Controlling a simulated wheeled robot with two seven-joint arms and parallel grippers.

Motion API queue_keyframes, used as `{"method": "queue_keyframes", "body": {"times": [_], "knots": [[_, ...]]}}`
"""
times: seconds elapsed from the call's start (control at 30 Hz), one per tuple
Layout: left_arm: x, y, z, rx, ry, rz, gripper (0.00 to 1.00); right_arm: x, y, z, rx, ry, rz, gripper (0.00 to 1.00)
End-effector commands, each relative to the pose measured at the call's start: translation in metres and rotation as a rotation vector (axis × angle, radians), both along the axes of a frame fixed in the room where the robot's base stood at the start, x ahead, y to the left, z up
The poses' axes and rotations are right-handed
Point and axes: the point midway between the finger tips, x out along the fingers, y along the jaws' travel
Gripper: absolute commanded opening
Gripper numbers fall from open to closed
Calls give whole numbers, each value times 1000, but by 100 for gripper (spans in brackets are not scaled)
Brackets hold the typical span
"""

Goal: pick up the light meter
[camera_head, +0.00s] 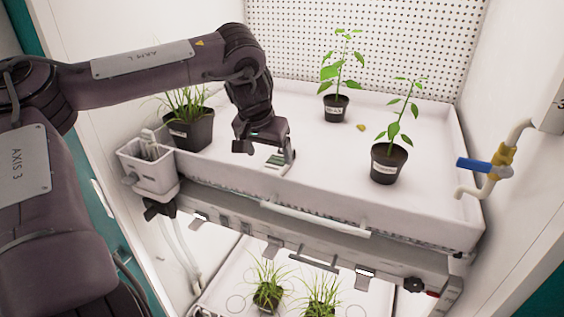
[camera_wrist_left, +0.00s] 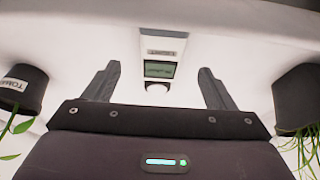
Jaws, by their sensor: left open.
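The light meter (camera_wrist_left: 160,45) is a small pale device with a label, a greenish screen and a white round sensor. In the left wrist view it shows between and beyond the two fingers of my left gripper (camera_wrist_left: 158,75). In the head view the meter (camera_head: 277,163) is a small pale shape in the white tray, near its front edge, partly hidden by the gripper. My left gripper (camera_head: 264,151) is open, pointing down close over it, with nothing held. I cannot tell whether the fingers touch it. My right gripper is not in view.
The white tray (camera_head: 420,222) holds a grassy pot (camera_head: 190,132) at left and leafy pots (camera_head: 336,108) (camera_head: 388,163) at right. A white caddy (camera_head: 148,165) hangs at the front left. A blue-handled valve (camera_head: 484,168) is at right. Plants stand on a lower shelf.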

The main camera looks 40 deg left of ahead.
Motion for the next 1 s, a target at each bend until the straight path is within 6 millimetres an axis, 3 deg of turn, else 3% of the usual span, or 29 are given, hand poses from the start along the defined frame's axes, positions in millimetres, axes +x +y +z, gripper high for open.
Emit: {"method": "queue_keyframes", "body": {"times": [0.2, 0.3, 0.53, 0.67, 0.83, 1.0], "knots": [[7, 3, -18, 0, 4, 2, 78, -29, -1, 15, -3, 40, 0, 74], [11, 4, -30, 0, 6, 2, 78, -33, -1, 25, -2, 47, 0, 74], [20, 7, -54, 0, 2, 0, 78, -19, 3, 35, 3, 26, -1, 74], [21, 7, -58, 1, -1, 0, 78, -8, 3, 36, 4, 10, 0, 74], [22, 7, -58, 1, -1, 0, 78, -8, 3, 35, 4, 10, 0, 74], [21, 7, -57, 1, -1, 0, 56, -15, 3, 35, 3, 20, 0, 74]]}}
